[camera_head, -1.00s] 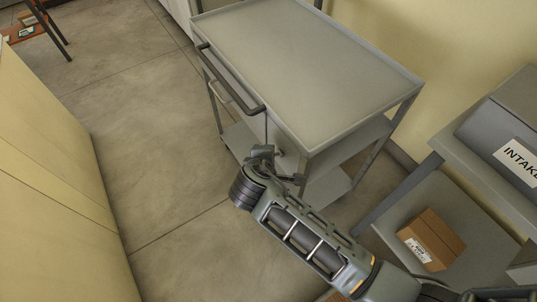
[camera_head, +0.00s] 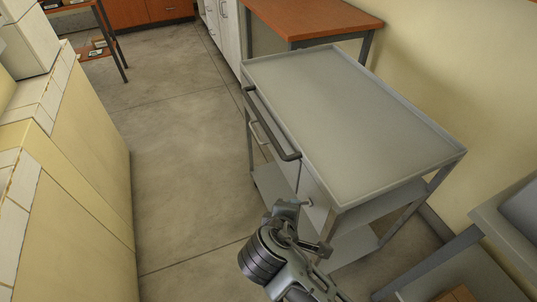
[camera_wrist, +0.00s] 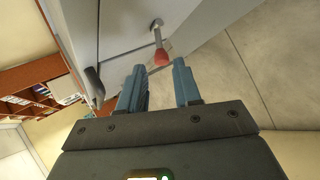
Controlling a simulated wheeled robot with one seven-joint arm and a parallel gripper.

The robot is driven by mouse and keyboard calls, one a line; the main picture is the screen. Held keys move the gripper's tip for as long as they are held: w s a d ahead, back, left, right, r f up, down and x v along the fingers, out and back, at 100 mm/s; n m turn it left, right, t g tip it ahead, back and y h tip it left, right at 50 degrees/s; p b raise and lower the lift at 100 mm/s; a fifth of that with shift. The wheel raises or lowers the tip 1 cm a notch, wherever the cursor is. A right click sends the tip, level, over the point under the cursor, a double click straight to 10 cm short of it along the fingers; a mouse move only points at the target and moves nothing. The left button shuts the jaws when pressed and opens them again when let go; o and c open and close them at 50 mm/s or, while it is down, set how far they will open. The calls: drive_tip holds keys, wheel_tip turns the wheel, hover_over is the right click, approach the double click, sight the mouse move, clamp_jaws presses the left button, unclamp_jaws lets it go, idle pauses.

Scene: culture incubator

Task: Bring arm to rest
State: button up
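My arm reaches in from the bottom of the head view, bent, with my gripper (camera_head: 306,228) in front of the near end of a grey metal cart (camera_head: 355,125). In the wrist view, the two blue fingers of my gripper (camera_wrist: 160,82) stand apart with a gap between them. A red-tipped metal rod (camera_wrist: 161,56) shows beyond the gap and does not appear gripped. I cannot tell from the head view whether my gripper touches the cart.
The cart's top is bare, and a dark handle (camera_head: 270,122) runs along its left side. A pale yellow wall unit (camera_head: 75,170) stands at the left. Open floor (camera_head: 185,150) lies between them. A grey table (camera_head: 510,225) is at the lower right.

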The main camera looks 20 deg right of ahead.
drive_tip(key=s+d+f+m+t+y, duration=0.1)
drive_tip(key=s+t+y, duration=0.15)
drive_tip(key=s, duration=0.65)
drive_tip(key=s+d+m+t+y, duration=0.15)
drive_tip(key=s+y, duration=0.25)
drive_tip(key=s, duration=0.5)
drive_tip(key=s+r+m+t, duration=0.2)
drive_tip(key=s+r+m, duration=0.2)
drive_tip(key=r, duration=0.5)
drive_tip(key=s+r+m+t, duration=0.2)
drive_tip(key=s+r+m, duration=0.2)
drive_tip(key=s+r, duration=0.4)
drive_tip(key=shift+s+r, duration=0.3)
drive_tip(key=shift+r, duration=0.55)
